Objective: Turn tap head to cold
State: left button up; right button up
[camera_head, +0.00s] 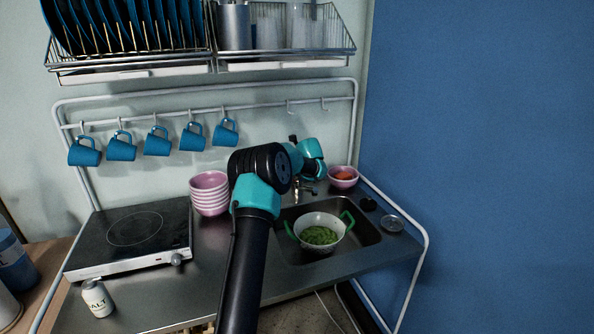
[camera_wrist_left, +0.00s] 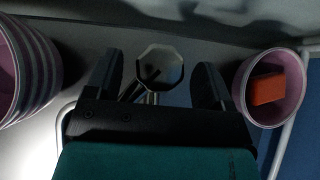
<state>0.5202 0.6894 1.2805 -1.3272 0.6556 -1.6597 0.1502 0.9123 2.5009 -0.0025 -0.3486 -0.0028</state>
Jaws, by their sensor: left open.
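The tap (camera_head: 305,187) stands at the back of the sink, partly hidden behind my left arm in the head view. In the left wrist view, a pale octagonal tap head (camera_wrist_left: 160,66) with a dark middle shows between my fingers. My left gripper (camera_wrist_left: 159,64) is open, one black finger on each side of the tap head with visible gaps. I cannot tell how far the fingertips are from it in depth. In the head view, the gripper's fingers are mostly hidden by my wrist. My right gripper is in neither view.
Striped pink bowls (camera_head: 209,193) are stacked left of the tap. A pink bowl (camera_head: 343,177) with an orange item is to its right. A white pot (camera_head: 320,232) with green handles sits in the sink (camera_head: 365,238). Blue mugs (camera_head: 157,142) hang behind; a hob (camera_head: 130,238) is left.

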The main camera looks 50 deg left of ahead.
pick_arm(q)
jog(key=shift+x, duration=0.85)
jog(key=c, duration=1.3)
jog(key=shift+o, duration=0.2)
jog(key=shift+f, duration=0.1)
